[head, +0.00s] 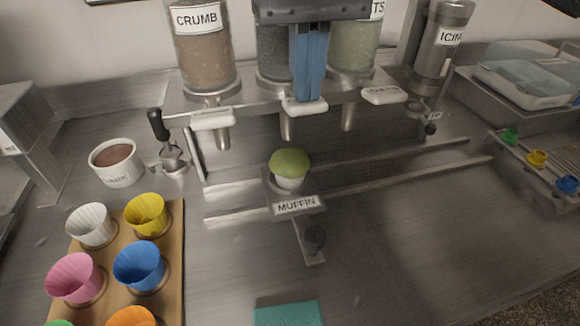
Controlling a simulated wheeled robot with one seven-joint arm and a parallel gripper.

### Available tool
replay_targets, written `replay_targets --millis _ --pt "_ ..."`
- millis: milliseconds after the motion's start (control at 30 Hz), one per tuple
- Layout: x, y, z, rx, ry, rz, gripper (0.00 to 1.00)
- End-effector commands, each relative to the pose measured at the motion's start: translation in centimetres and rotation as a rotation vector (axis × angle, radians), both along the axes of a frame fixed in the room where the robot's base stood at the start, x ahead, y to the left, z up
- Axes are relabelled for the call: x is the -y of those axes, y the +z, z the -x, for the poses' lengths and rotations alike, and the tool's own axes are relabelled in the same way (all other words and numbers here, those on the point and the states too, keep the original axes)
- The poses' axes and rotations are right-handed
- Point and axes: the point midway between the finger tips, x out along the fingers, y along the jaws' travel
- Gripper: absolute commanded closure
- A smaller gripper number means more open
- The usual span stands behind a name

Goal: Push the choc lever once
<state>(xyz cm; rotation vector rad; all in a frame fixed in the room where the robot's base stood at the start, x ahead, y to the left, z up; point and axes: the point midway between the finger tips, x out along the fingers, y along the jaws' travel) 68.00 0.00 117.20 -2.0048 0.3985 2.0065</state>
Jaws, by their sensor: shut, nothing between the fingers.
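The middle dispenser (272,62) holds dark contents, and my gripper covers its front label. Its white lever (303,106) sticks out below it; the lever's lettering is too small to read for sure. My gripper (306,93) has blue fingers that are shut and empty. They point down in front of the middle dispenser, with the tips at the middle lever; I cannot tell whether they touch it. A muffin (290,165) with a green top sits upright in the carriage labelled MUFFIN (297,205), below the middle spout (287,127).
The CRUMB dispenser (204,55) stands left, and another dispenser (352,58) stands right. Each has a white lever. At the left are a bowl of brown contents (116,162) and a wooden board (172,245) with coloured cups. The counter right of the carriage is clear.

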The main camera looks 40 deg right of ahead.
Motion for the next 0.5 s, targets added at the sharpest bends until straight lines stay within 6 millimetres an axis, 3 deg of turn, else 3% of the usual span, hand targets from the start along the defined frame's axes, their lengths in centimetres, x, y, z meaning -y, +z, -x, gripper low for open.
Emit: replay_targets --millis 500 --pt "0.0 -2.0 0.0 0.0 0.0 0.001 1.0"
